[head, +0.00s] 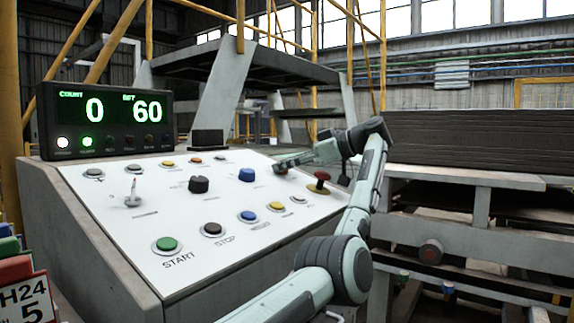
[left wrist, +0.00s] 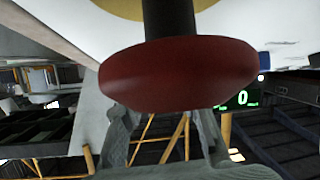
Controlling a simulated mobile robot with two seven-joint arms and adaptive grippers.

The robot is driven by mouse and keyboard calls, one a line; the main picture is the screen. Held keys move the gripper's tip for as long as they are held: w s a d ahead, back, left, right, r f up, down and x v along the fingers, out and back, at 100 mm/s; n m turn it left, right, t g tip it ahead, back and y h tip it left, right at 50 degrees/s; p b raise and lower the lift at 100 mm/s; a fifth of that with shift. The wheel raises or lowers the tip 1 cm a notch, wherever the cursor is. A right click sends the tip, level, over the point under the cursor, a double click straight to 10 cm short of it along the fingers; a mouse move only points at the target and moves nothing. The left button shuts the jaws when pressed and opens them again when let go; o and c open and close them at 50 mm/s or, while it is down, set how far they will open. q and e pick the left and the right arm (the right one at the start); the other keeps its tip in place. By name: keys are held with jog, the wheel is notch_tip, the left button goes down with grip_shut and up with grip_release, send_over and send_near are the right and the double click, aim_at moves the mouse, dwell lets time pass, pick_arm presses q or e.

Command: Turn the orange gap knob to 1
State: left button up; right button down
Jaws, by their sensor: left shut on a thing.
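The sloped white control panel (head: 150,228) fills the middle of the head view. My left gripper (head: 283,165) is low over its far right part, beyond a blue button (head: 247,174). It is shut on a small control there, taken as the orange gap knob. The knob is hidden by the fingers, so its setting cannot be read. In the left wrist view, a red mushroom button (left wrist: 180,75) covers the fingertips, and only the lower parts of the fingers show. My right gripper is not in view.
The red mushroom button (head: 319,180) stands close beside my left gripper and wrist. A black selector (head: 198,184), a green START button (head: 167,244) and several other buttons dot the panel. A display (head: 105,120) at the back left reads 0 and 60.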

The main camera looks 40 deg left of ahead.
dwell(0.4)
pick_arm(q)
jog(key=o, duration=1.2)
jog(key=shift+c, duration=0.2)
jog(key=v, duration=1)
jog(key=shift+w+d+r, duration=0.15)
jog(key=shift+d+r, duration=0.05)
jog(key=shift+d, duration=0.1)
jog(key=shift+d+r, duration=0.2)
jog(key=shift+d, duration=0.4)
jog(key=shift+f, duration=0.1)
